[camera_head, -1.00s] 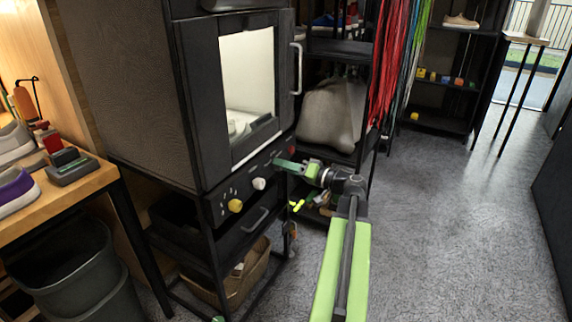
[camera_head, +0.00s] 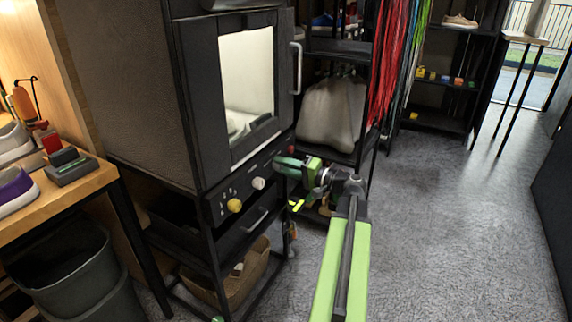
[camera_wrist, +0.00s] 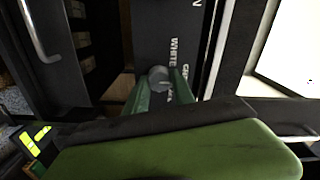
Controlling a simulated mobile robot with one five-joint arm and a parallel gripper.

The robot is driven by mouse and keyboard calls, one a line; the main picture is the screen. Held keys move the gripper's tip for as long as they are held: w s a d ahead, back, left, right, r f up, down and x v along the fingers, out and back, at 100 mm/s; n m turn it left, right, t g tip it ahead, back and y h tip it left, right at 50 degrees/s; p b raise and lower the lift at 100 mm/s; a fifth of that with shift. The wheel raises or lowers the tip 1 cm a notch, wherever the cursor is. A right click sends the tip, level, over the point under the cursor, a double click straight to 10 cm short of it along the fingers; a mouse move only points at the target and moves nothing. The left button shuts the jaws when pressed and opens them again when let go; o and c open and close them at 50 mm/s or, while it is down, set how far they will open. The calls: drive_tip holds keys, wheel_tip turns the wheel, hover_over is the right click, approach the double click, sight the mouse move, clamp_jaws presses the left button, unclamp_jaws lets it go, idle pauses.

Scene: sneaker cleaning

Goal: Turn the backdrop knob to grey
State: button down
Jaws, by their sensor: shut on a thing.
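The backdrop knob (camera_wrist: 159,77) is a small grey round knob on the dark front panel of the black booth, seen in the wrist view. White lettering reading "WHITE" and a partly hidden word beginning with G stand beside it. My gripper (camera_wrist: 160,92) has its green fingers on both sides of the knob, shut on it. In the head view my gripper (camera_head: 283,166) is at the right end of the booth's control panel (camera_head: 219,202) and hides the knob there.
A yellow knob (camera_head: 234,205) and a white knob (camera_head: 258,184) sit left of my gripper on the same panel. A drawer handle (camera_head: 257,221) is below, and a door handle (camera_head: 296,68) is above. Open floor (camera_head: 445,220) lies to the right.

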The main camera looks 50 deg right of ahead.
drive_tip(key=c, duration=1.1)
unclamp_jaws()
drive_tip(key=shift+o, duration=0.2)
drive_tip(key=v, duration=1.7)
drive_tip(key=shift+s, duration=0.25)
drive_tip(key=shift+f, duration=0.1)
